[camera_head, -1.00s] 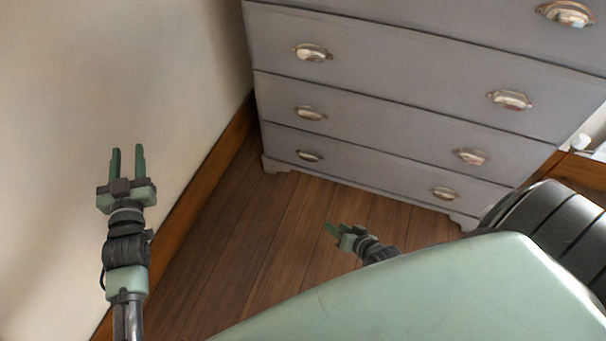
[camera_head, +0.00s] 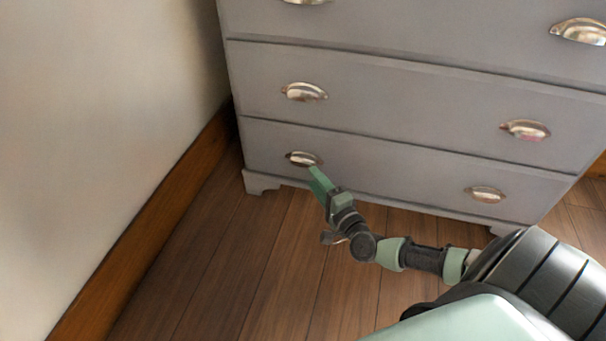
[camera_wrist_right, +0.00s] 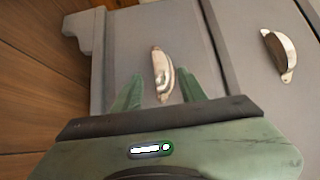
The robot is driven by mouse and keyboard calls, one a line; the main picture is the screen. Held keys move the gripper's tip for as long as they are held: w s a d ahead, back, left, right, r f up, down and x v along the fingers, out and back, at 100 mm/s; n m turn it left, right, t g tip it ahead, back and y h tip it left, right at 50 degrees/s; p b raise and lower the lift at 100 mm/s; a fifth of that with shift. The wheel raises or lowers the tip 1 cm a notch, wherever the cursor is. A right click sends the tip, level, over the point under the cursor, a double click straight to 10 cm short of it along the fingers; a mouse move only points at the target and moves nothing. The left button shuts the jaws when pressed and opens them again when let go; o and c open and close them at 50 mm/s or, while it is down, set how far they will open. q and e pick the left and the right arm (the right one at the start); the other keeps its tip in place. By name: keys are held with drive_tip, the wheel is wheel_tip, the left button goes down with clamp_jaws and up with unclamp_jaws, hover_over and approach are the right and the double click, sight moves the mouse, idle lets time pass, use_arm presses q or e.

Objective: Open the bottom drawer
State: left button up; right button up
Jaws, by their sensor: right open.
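The bottom drawer (camera_head: 392,178) of the grey dresser is shut, flush with the front. It has two metal cup handles, a left one (camera_head: 303,159) and a right one (camera_head: 486,194). My right gripper (camera_head: 314,172) is at the left handle, its green fingers pointing up toward it. In the right wrist view the left handle (camera_wrist_right: 161,75) lies between the two spread fingertips of my right gripper (camera_wrist_right: 158,92). Whether the fingers touch the handle cannot be told. My left gripper is not in view.
Closed drawers with similar handles are above, including the handle directly over this one (camera_head: 304,92). A pale wall (camera_head: 100,120) with a wooden baseboard (camera_head: 150,230) stands at the left. The wood floor (camera_head: 240,260) before the dresser is clear.

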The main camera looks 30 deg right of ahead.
sight(303, 165)
drive_tip(key=w+b, duration=0.1)
drive_tip(key=w, duration=0.2)
drive_tip(key=w+b, duration=0.1)
drive_tip(key=w, duration=0.1)
drive_tip(key=shift+w+d+f+b, duration=0.15)
drive_tip(key=shift+w+d+b, duration=0.05)
drive_tip(key=shift+d+b, duration=0.1)
drive_tip(key=shift+w, duration=0.55)
clamp_jaws()
